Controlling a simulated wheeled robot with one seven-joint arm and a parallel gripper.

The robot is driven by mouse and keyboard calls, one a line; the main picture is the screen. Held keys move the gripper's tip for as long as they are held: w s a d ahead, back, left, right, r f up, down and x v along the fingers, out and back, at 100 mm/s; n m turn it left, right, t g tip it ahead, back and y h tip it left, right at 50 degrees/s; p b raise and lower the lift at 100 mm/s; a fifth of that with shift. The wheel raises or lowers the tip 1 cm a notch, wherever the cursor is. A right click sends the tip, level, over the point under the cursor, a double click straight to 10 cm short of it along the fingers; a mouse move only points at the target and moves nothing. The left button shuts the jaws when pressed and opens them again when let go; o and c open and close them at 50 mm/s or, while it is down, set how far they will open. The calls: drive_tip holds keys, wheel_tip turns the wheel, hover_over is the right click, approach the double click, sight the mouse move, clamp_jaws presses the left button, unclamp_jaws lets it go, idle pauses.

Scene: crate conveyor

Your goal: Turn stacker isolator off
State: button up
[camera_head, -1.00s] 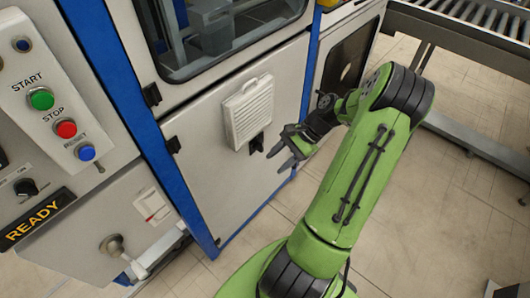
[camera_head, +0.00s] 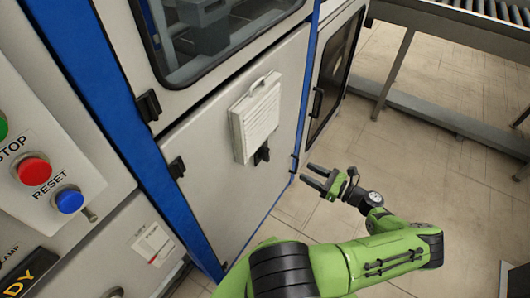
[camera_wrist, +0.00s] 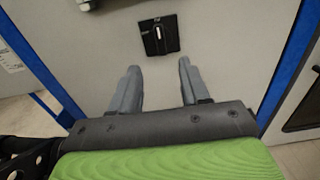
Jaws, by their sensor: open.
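The stacker isolator appears to be the small black rotary switch (camera_head: 262,156) on the grey cabinet door, just below a white vented box. In the wrist view the black switch (camera_wrist: 159,35) has a square plate, and its handle with a pale mark stands about upright. My gripper (camera_head: 314,178) is open and empty, to the right of the switch and apart from it. In the wrist view my gripper's fingers (camera_wrist: 157,80) are spread and point toward the door, with the switch beyond them, roughly centred between the tips.
The white vented box (camera_head: 257,115) juts from the door above the switch. Blue frame posts (camera_head: 150,150) edge the cabinet. A panel with a red button (camera_head: 33,170) and a blue button (camera_head: 69,200) is at left. A roller conveyor (camera_head: 460,25) stands at upper right. Tiled floor is open at right.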

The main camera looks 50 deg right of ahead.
sight(269, 153)
drive_tip(key=w, duration=0.5)
drive_tip(key=w+a, duration=0.1)
drive_tip(key=w, duration=0.4)
drive_tip(key=w+b, duration=0.1)
drive_tip(key=w, duration=0.4)
drive_tip(key=shift+a, duration=0.25)
drive_tip(key=shift+s, duration=0.1)
clamp_jaws()
